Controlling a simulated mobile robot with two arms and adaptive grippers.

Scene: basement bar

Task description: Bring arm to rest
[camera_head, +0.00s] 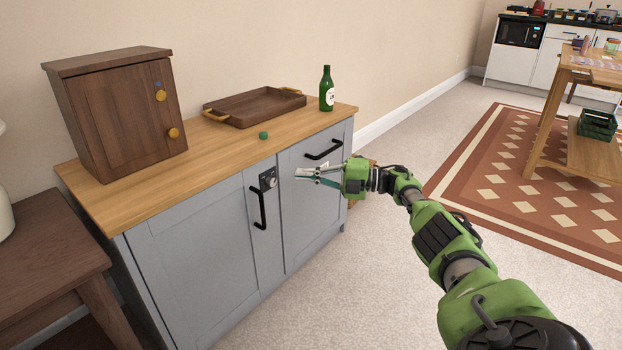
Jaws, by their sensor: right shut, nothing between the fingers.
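My right arm (440,235) is green and black and reaches in from the lower right. My right gripper (306,173) is at its far end, in front of the grey cabinet's right door and near its black handle. Its fingers are shut with nothing between them. I cannot tell whether the fingertips touch the door. My left gripper is not in view.
The grey cabinet (190,265) has a wooden top carrying a small brown cupboard (120,120), a brown tray (250,107), a green bottle (326,90) and a small green cap (263,135). A dark side table (45,250) stands left.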

